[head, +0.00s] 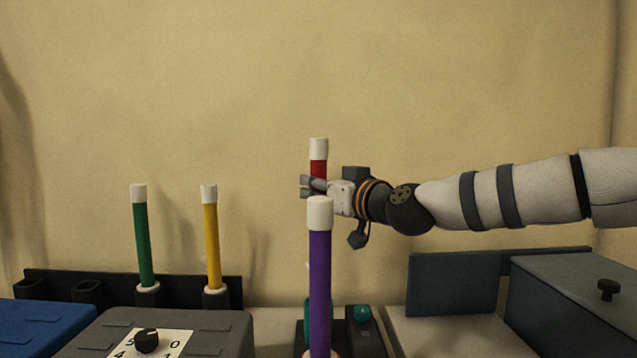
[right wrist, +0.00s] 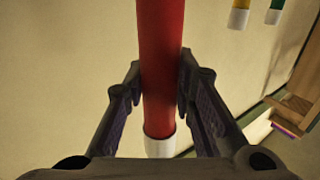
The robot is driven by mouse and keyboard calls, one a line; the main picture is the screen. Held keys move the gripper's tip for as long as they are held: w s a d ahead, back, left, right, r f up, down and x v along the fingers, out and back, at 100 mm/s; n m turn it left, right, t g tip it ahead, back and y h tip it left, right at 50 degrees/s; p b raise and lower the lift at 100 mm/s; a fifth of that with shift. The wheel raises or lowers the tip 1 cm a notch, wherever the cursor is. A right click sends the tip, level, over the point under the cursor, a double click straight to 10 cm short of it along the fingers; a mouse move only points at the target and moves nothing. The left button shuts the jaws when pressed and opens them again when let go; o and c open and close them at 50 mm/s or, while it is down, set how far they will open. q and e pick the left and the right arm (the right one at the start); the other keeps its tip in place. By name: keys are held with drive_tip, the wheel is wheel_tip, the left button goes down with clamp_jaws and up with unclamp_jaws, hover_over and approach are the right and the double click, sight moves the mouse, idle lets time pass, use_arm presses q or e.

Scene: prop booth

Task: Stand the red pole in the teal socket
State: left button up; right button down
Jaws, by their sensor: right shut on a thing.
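The red pole (head: 318,168) has a white top end and is held roughly upright in my right gripper (head: 312,186), up against the plain wall. In the right wrist view the red pole (right wrist: 160,70) passes between the two fingers of the gripper (right wrist: 160,95), with its white end (right wrist: 160,147) showing. In the head view its lower part is hidden behind the purple pole. A teal piece (head: 308,308) shows low beside the purple pole, mostly hidden by it; I cannot tell its full shape. My left gripper is not in view.
The purple pole (head: 320,270) stands in front. A green pole (head: 141,240) and a yellow pole (head: 211,245) stand in a dark rack (head: 60,279) at left.

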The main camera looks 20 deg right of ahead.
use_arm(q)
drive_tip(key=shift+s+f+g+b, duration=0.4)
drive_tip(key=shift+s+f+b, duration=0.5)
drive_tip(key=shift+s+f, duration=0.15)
use_arm(e)
drive_tip(key=shift+f, duration=3.45)
drive_tip(key=c, duration=1.3)
unclamp_jaws()
drive_tip(key=shift+s, duration=0.1)
drive_tip(key=v, duration=1.2)
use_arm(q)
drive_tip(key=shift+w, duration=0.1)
